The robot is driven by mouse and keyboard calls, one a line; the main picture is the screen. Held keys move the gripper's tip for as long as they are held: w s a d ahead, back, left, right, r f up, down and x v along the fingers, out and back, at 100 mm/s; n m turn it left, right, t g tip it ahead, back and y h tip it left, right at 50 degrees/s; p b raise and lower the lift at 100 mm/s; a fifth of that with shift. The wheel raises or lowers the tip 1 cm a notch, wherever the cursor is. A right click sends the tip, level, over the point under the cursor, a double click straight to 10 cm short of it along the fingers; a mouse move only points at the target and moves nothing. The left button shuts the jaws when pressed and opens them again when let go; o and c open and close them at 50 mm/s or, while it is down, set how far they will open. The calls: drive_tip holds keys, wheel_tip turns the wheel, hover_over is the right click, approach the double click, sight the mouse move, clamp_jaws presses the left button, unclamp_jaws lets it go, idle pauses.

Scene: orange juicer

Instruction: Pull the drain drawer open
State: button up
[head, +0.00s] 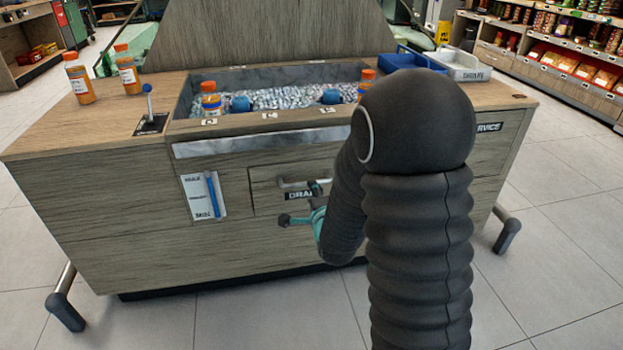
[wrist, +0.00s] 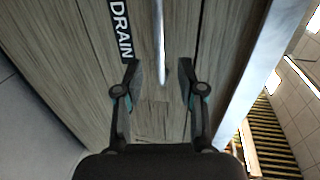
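The drain drawer (head: 265,182) is a wooden front panel in the counter, with a black DRAIN label (head: 299,194) and a silver bar handle (head: 296,183). It appears shut, flush with the counter front. My arm hides its right part in the head view. My gripper (head: 302,204) is in front of the drawer, close to the label and handle. In the wrist view my gripper (wrist: 158,72) is open and empty. The handle (wrist: 159,35) shows beyond and between its two fingertips, with the DRAIN label (wrist: 121,28) to the left. I see no contact with the handle.
A white panel with a blue slider (head: 212,196) is left of the drawer. The counter top (head: 95,128) holds orange bottles (head: 79,80), a lever (head: 148,103), an ice well and a blue tray (head: 405,59). Metal feet (head: 507,232) stick out at both sides. The floor in front is clear.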

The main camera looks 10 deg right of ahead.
drive_tip(key=x, duration=0.7)
drive_tip(key=shift+w+p, duration=0.1)
drive_tip(key=shift+p, duration=0.2)
